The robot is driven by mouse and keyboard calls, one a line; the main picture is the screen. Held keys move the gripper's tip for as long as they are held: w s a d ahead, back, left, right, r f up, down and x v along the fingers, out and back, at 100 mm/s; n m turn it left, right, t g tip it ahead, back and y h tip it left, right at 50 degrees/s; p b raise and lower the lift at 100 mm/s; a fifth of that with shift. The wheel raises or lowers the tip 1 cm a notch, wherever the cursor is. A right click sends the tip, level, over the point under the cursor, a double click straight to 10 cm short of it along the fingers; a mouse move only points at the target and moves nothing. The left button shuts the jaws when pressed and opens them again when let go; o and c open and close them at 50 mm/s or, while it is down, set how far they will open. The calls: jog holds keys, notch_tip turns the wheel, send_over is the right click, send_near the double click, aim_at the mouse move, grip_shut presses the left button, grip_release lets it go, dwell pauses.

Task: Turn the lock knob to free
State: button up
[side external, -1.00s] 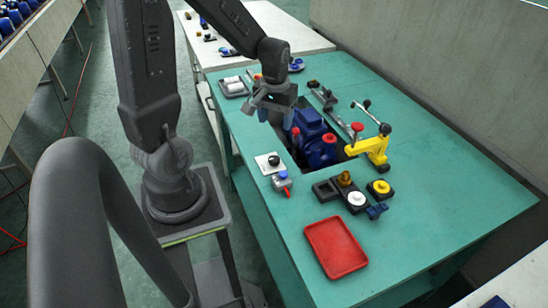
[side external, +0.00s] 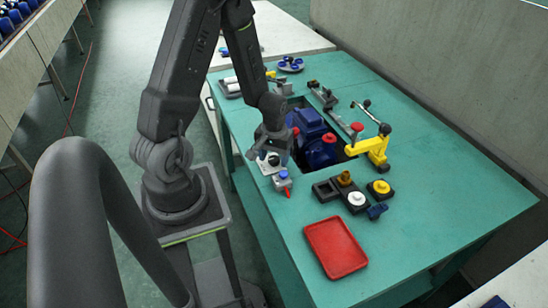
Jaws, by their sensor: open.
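A round black knob (side external: 274,160) on a pale square plate (side external: 266,169) stands near the left edge of the green bench; it looks like the lock knob. My gripper (side external: 269,154) points down right at this knob, its open fingers just above or around it. From this angle I cannot tell whether they touch it. The fingers partly hide the knob and the plate, and the knob's turned position cannot be read.
Just in front of the plate is a small grey and blue valve with a red lever (side external: 284,184). A blue pump (side external: 312,140) sits in the bench cut-out to the right. A yellow clamp (side external: 372,148) stands beyond it. A red tray (side external: 336,247) lies at the front.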

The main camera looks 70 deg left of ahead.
jog(key=shift+f, duration=0.35)
jog(key=c, duration=0.9)
